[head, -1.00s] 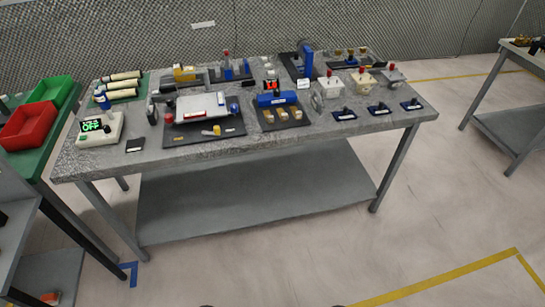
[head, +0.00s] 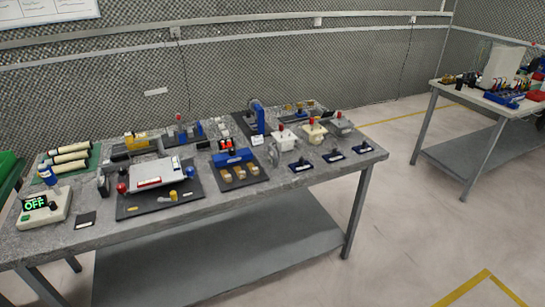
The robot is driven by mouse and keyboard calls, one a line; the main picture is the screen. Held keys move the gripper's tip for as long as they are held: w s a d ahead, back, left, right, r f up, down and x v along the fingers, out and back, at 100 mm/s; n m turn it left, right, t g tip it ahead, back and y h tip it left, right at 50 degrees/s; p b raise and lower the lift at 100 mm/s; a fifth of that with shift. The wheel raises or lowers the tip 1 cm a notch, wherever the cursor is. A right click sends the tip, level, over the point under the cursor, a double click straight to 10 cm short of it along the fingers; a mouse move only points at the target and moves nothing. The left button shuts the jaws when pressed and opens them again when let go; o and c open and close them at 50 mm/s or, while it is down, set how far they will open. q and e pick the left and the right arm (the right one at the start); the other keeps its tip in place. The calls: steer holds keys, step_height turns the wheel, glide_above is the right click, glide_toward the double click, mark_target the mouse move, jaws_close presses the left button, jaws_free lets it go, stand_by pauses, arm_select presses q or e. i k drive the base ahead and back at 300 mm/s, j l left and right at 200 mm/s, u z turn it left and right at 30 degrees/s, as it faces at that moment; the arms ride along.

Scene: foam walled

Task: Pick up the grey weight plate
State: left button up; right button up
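I cannot pick out the grey weight plate for certain. A small grey round shape (head: 272,152) stands on the workbench (head: 310,181), just left of the white box with a red knob (head: 286,138). It is too small to tell whether it is the plate. Neither of my grippers shows in the head view.
The workbench is crowded with fixtures: a display unit reading OFF (head: 43,207), a white flat device (head: 158,174), a blue block (head: 232,158) and cream rolls (head: 68,160). A second table (head: 450,96) stands at right. The floor between is clear.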

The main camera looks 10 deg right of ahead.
mark_target(271, 157)
steer(key=i+l, duration=0.1)
steer(key=l, duration=0.4)
steer(key=i+l, duration=0.1)
steer(key=l, duration=0.35)
steer(key=i+l, duration=0.1)
steer(key=l, duration=0.4)
steer(key=i+l+z, duration=0.1)
steer(key=l, duration=0.35)
